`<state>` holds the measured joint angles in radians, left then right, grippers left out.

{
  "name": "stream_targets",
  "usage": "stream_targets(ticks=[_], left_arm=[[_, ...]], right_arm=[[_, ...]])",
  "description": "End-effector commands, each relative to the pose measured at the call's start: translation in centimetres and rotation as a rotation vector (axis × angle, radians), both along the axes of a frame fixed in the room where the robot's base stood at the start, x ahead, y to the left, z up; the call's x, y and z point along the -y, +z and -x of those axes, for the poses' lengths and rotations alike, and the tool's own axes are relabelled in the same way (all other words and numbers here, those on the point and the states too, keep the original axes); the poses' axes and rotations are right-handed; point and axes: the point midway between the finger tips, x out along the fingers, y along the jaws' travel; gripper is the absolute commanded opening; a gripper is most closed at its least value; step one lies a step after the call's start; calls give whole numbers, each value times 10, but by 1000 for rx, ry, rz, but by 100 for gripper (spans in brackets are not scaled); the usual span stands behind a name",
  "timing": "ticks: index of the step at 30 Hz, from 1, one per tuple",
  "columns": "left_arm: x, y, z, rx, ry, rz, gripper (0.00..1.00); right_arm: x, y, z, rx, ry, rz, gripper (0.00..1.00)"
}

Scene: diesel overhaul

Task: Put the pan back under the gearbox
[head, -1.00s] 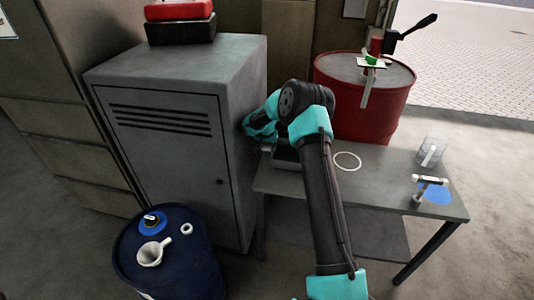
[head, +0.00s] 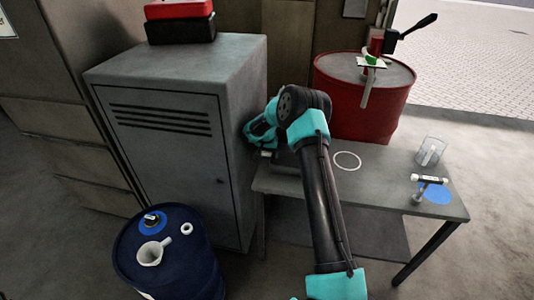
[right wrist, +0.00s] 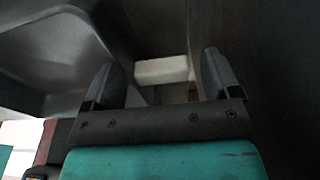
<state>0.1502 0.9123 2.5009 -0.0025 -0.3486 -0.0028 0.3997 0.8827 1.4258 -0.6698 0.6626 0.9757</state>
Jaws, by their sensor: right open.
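My right gripper (right wrist: 163,85) is open in the right wrist view. A pale block (right wrist: 162,70) shows between and just beyond its two fingers; I cannot tell if they touch it. A grey, hollow, tray-like shape, which looks like the pan (right wrist: 45,45), fills the upper left of that view. In the head view a grey piece that seems to be the pan (head: 284,160) lies at the table's left end, mostly hidden by my right arm. My right gripper's fingers are hidden there, beside the cabinet. I cannot pick out the gearbox. My left gripper is not in view.
A grey cabinet (head: 190,110) stands close left of the table (head: 360,185). On the table are a white ring (head: 347,160), a clear beaker (head: 430,152) and a hammer-like tool (head: 427,182) by a blue disc (head: 436,195). A red drum (head: 370,105) stands behind; a blue drum (head: 180,270) stands front left.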

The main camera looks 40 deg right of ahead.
Motion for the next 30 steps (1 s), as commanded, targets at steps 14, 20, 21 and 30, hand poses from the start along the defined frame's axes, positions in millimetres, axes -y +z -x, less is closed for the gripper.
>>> stream_targets(ticks=[14,20,21,30], left_arm=[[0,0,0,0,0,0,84],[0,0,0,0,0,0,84],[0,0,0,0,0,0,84],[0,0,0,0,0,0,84]], right_arm=[[-2,24,1,2,1,1,83],[-7,60,4,3,0,1,83],[-8,68,5,2,0,1,83],[-14,113,9,-1,1,-1,83]])
